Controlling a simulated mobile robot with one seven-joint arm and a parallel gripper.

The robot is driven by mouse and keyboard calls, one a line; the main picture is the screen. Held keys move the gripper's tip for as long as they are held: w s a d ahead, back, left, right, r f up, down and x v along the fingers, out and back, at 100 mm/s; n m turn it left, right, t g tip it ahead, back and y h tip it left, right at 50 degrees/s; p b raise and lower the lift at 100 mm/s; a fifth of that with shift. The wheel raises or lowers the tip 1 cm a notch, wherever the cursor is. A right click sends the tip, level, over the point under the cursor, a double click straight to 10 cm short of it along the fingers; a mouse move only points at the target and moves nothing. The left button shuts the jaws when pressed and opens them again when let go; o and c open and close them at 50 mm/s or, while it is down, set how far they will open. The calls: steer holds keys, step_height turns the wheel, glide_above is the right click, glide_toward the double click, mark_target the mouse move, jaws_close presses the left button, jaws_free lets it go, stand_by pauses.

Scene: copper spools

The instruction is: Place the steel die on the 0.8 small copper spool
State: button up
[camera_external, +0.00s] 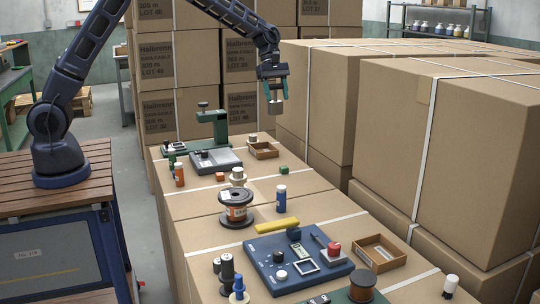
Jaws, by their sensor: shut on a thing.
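My gripper (275,95) is at the upper middle, pointing down, high above the far end of the carton tops. Its teal fingers are shut on a small grey cylinder, likely the steel die (275,107), which hangs clear of everything below. A brown copper-coloured spool (362,283) stands at the front right. No size marking is readable, so I cannot tell which is the 0.8 small spool.
A blue board (268,268) with small items lies in front, beside an open cardboard tray (391,253). A yellow bar (277,226) and blue bottle (281,200) are near the labelled spool. A green stand (214,128) and grey scale (216,161) are behind. Tall cartons (470,150) rise at right.

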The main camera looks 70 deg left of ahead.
steer(key=s+d+r+m+g+y, duration=0.15)
steer(key=s+d+r+m, duration=0.3)
steer(key=s+d, duration=1)
steer(key=s+d+r+m+g, duration=0.2)
steer(key=s+d+r+m, duration=0.25)
steer(key=s+d, duration=1)
steer(key=shift+m, duration=0.4)
steer(key=d+f, duration=0.1)
steer(key=f, duration=0.5)
steer(key=w+d+f, duration=0.1)
steer(key=f, duration=0.6)
steer(key=w+f, duration=0.1)
steer(key=f, duration=0.6)
steer(key=shift+w+d+f, duration=0.1)
steer(key=shift+w+d, duration=0.15)
steer(key=shift+d, duration=0.15)
steer(key=o, duration=1.4)
steer(key=shift+f, duration=0.1)
